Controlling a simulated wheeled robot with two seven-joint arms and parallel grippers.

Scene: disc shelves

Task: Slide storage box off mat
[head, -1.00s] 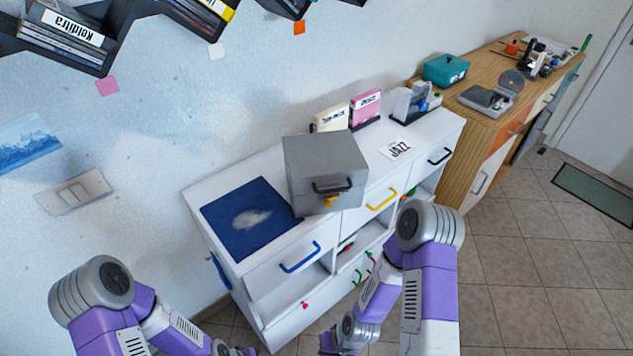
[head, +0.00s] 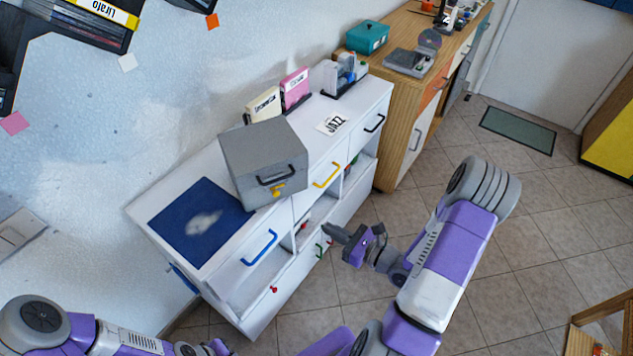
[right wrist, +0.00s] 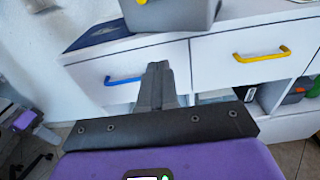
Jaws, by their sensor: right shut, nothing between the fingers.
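The grey storage box (head: 240,160), with a dark handle and a yellow catch on its front, stands on the white cabinet top at the right edge of the dark blue mat (head: 175,235). It hides part of that edge, so I cannot tell how much of it rests on the mat. In the right wrist view the box's lower part (right wrist: 180,15) shows at the top and the mat (right wrist: 100,35) at upper left. My right gripper (head: 330,232) is shut and empty in front of the cabinet, below and right of the box. My left gripper (head: 208,348) is mostly cut off at the bottom edge.
The cabinet (head: 150,205) has drawers with a blue handle (head: 259,248) and a yellow handle (head: 327,174) facing me. Binders (head: 294,90) and a JAZZ card (head: 333,122) are behind and right of the box.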

